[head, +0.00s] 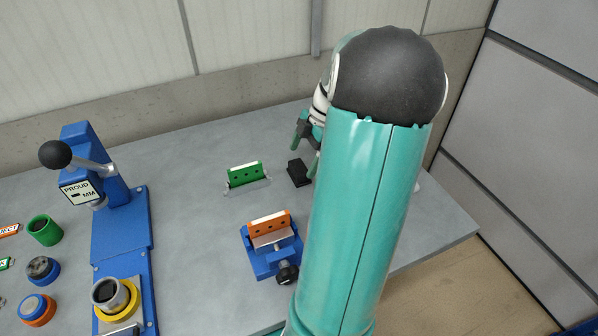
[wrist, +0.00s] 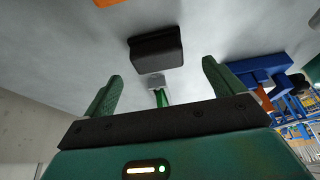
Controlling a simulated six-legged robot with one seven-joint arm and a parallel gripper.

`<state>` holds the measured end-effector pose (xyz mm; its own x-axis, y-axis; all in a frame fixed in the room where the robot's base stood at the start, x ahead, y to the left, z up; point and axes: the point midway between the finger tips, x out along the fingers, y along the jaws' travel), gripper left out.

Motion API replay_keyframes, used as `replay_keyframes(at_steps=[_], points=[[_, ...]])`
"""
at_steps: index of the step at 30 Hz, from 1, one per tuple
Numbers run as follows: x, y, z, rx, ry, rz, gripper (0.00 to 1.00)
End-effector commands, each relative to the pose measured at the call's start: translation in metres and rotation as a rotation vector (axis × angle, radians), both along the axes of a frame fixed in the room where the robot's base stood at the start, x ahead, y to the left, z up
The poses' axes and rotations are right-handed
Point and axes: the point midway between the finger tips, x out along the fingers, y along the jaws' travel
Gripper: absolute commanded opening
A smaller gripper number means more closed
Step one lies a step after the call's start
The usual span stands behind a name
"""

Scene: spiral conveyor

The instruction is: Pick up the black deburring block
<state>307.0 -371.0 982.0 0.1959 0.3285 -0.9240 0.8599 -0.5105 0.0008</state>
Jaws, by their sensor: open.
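The black deburring block (head: 298,173) lies on the grey table, right of a green block and close to my gripper in the head view. In the wrist view the black block (wrist: 155,47) shows whole, ahead of the fingers and roughly centred between them. My gripper (head: 307,149) is partly hidden behind my own arm in the head view. In the wrist view my gripper (wrist: 162,72) has its two green fingers spread apart with nothing held. The block appears apart from both fingers.
A green block (head: 245,174) stands left of the black block. An orange block (head: 269,224) sits in a blue vise (head: 259,262) nearer me. A blue lever press (head: 121,217) and several round parts stand at left. A wall (head: 240,85) runs behind the table.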

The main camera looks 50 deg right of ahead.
Motion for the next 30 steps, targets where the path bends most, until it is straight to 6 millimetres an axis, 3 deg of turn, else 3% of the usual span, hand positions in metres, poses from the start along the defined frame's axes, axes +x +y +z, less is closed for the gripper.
replay_keyframes(at_steps=[9,17,19,25,30], points=[[0.008,0.01,-0.042,0.003,0.001,0.0,0.94],[0.009,0.012,-0.047,0.0,0.0,0.0,0.94],[0.009,0.012,-0.047,0.0,0.0,0.0,0.86],[0.009,0.012,-0.047,0.0,0.0,0.0,0.47],[0.009,0.012,-0.046,0.0,0.0,0.0,0.44]])
